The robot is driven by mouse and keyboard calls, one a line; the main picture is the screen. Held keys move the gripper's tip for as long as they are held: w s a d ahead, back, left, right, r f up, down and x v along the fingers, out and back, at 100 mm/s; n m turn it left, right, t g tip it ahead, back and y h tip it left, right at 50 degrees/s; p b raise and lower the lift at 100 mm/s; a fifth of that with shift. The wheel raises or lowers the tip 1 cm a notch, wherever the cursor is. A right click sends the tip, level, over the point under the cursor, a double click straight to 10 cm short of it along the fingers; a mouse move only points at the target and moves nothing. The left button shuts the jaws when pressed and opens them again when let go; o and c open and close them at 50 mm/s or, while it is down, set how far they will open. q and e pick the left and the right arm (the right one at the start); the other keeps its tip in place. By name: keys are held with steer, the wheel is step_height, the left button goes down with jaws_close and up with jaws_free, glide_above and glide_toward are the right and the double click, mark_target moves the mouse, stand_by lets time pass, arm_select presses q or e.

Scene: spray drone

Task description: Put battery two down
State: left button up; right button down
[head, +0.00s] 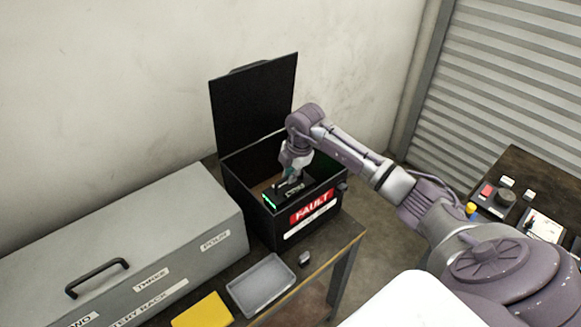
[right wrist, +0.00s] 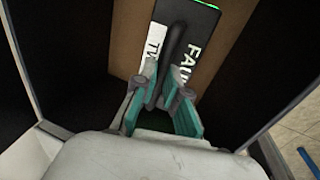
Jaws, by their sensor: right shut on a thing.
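Battery two (head: 279,195) is a black block with a green light strip at one end. In the right wrist view battery two (right wrist: 205,22) shows a white label starting "TW", white letters starting "FAU" and a dark handle. My right gripper (head: 292,176) is shut on the handle, and its teal fingers (right wrist: 163,98) show on both sides of it. The battery is at the open black fault box (head: 265,220), within its walls. The box has a brown floor and a red "FAULT" label. I cannot tell whether the battery touches the floor. My left gripper is out of view.
The box's black lid (head: 253,100) stands up behind it. A grey battery rack (head: 190,215) with a handle is at the left. A grey tray (head: 261,284) and a yellow item (head: 202,311) lie in front. A second table (head: 545,180) is at the right.

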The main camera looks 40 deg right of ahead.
steer(key=c, duration=1.6)
jaws_free()
steer(key=o, duration=0.4)
steer(key=shift+s+a+r, duration=0.1)
steer(key=shift+s, duration=0.05)
steer(key=shift+r, duration=0.2)
steer(key=b+v, duration=0.2)
steer(key=v, duration=0.9)
steer(key=shift+s+r+b, duration=0.1)
steer(key=shift+r+b, duration=0.2)
steer(key=shift+b, duration=0.05)
